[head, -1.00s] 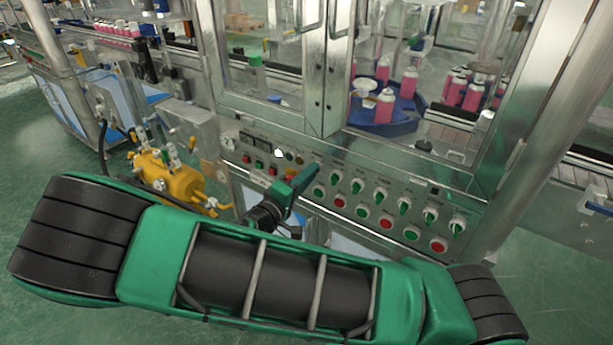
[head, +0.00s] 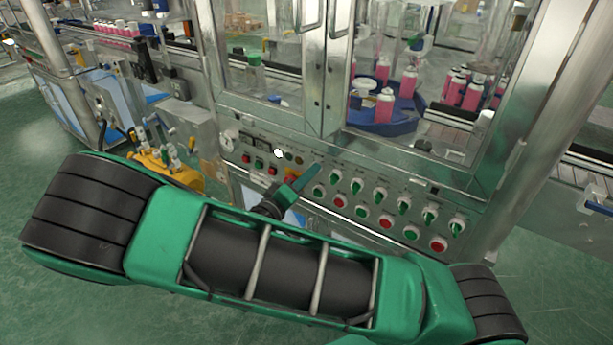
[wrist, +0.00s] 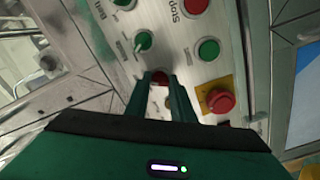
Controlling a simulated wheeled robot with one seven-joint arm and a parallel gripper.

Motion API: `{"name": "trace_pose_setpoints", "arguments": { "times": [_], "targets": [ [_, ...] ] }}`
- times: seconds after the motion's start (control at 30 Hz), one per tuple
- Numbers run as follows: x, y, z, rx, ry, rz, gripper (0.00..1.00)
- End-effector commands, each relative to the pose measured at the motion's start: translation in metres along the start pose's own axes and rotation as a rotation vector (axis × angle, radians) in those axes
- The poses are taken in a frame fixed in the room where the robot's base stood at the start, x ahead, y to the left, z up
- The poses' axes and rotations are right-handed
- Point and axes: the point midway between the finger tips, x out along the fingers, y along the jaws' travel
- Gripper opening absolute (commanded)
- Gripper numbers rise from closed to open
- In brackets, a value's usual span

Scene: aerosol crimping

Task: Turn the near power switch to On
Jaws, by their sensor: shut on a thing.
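The control panel shows in the head view below the glass doors, with rows of green and red knobs and buttons. My gripper (wrist: 160,78) points at this panel in the wrist view. Its two fingers are on either side of a small red knob (wrist: 160,76), which I take for the near power switch. The fingers hide most of it, and I cannot read which way it is turned. In the head view my gripper (head: 315,169) reaches the panel beside an orange-yellow patch, and the held knob is hidden.
In the wrist view a red mushroom button (wrist: 219,100) on a yellow plate sits close to the right finger. A green switch (wrist: 142,42) and a green button (wrist: 208,49) are just beyond the tips. A yellow machine unit (head: 160,168) stands left of the panel.

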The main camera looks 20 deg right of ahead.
Motion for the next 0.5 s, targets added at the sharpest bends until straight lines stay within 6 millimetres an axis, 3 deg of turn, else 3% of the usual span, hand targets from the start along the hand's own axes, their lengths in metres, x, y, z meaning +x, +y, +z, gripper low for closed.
{"name": "trace_pose_setpoints", "arguments": {
  "times": [0.07,0.1,0.17,0.5],
  "targets": [
    [-0.0012,-0.0033,0.0023,-0.005,-0.004,-0.008,0.00],
    [-0.0013,-0.0033,0.0023,-0.005,-0.004,-0.008,0.24],
    [-0.0011,-0.0031,0.0020,-0.005,-0.004,-0.008,0.39],
    [-0.0022,-0.0016,0.0004,-0.002,-0.001,-0.004,0.41]
  ]
}}
